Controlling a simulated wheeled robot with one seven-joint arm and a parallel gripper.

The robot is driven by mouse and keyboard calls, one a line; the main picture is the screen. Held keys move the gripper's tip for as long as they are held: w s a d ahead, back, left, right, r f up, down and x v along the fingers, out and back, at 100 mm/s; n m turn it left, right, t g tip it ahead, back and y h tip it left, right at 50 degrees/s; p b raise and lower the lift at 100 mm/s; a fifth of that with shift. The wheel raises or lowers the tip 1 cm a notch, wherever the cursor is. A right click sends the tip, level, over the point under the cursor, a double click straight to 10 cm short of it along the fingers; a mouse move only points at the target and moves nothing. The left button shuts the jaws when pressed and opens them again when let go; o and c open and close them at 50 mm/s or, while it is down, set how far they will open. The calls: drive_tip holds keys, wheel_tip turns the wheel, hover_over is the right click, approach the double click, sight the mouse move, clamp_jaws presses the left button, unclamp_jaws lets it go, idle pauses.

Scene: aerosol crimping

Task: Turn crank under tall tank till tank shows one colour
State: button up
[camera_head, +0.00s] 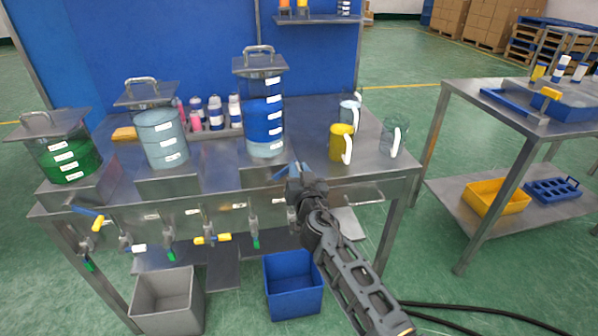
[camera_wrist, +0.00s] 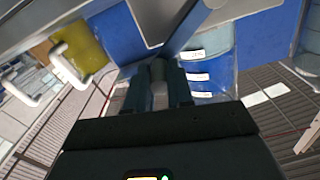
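The tall tank (camera_head: 265,115) stands at the right of the row of tanks on the steel bench. It shows two colours: deep blue above and a pale blue layer at the bottom. In the wrist view the tall tank (camera_wrist: 220,75) also shows both blues. The crank's blue arm (camera_head: 281,172) slants at the bench front below it; it also shows in the wrist view (camera_wrist: 188,28). My gripper (camera_head: 296,182) is at the crank. In the wrist view its fingers (camera_wrist: 158,85) close around a grey grip at the end of the blue arm. The grip is mostly hidden.
A tank of pale blue (camera_head: 162,138) and a green tank (camera_head: 66,158) stand to the left. A yellow mug (camera_head: 341,143) and two clear mugs stand right of the tall tank. Other cranks and taps line the bench front, above a grey bin (camera_head: 168,300) and a blue bin (camera_head: 292,286).

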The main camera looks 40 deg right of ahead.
clamp_jaws()
drive_tip(key=shift+f, duration=0.1)
